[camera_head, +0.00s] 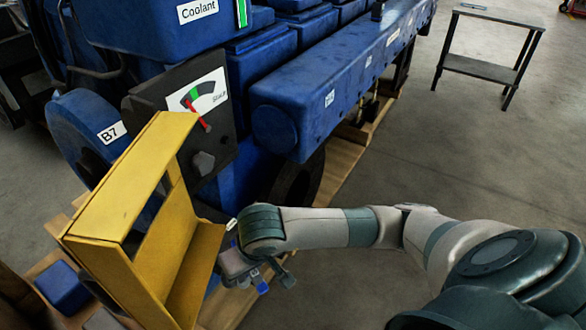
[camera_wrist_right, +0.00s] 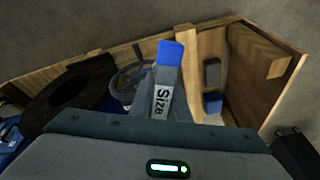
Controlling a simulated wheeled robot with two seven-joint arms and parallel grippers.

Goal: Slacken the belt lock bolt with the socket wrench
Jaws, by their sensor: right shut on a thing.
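The dark plate (camera_head: 160,100) on the front of the blue engine carries a grey hex bolt head (camera_head: 203,163), which looks like the belt lock bolt. The socket's working end is not clear. My left gripper is not in view.
A yellow guard frame (camera_head: 130,195) stands in front of the engine, left of my right gripper. A blue pulley (camera_head: 90,135) marked "B7" is behind it. Wooden beams (camera_head: 340,160) lie under the engine. A dark table (camera_head: 485,65) stands far right; the floor between is clear.

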